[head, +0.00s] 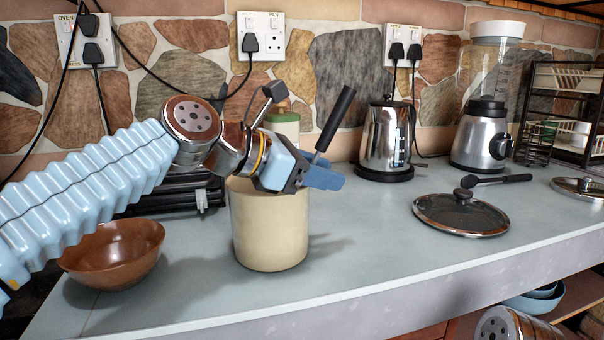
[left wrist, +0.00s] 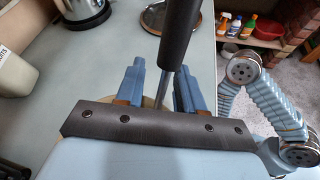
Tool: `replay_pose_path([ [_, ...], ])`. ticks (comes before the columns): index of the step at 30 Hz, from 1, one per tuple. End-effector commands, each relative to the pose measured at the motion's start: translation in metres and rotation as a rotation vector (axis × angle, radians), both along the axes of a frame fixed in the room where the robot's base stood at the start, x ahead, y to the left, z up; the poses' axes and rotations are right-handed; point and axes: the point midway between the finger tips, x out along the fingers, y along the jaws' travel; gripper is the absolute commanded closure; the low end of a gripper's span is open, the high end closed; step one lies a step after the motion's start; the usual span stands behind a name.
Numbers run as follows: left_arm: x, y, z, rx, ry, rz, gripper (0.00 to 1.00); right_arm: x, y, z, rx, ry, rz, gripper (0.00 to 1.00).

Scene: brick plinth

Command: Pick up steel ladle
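The steel ladle shows as a black handle (head: 335,118) with a thin steel stem, standing tilted above a cream crock (head: 270,235). Its lower end is hidden, seemingly inside the crock. In the left wrist view the ladle's handle (left wrist: 180,35) rises up the picture, and its stem passes between the fingers. My left gripper (head: 314,174) is over the crock's mouth. In the left wrist view its blue fingers (left wrist: 162,88) are apart, one on each side of the stem, with gaps visible. My right gripper is not in view; parts of my right arm show.
A brown bowl (head: 115,255) sits at the left of the counter (head: 350,275). A kettle (head: 386,140), a blender (head: 483,130) and a glass lid (head: 460,216) with a dark utensil (head: 497,180) behind it are to the right. A lidded jar (head: 283,122) stands behind the gripper.

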Motion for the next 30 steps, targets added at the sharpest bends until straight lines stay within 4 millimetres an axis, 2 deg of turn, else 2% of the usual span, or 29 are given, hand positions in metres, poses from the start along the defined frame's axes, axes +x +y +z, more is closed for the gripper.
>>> replay_pose_path([
  [2,0.000,0.000,0.000,0.000,0.000,0.000,0.64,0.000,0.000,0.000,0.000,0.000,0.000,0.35],
  [9,0.000,0.000,0.000,0.000,0.000,0.000,1.00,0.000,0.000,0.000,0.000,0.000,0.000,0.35],
  [22,0.000,0.000,0.004,-0.001,0.000,0.000,1.00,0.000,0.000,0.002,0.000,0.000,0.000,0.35],
  [26,0.000,0.000,0.015,0.000,-0.001,-0.001,1.00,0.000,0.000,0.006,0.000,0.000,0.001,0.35],
  [30,0.000,0.000,0.037,-0.001,-0.003,0.000,1.00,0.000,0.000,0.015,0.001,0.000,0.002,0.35],
])
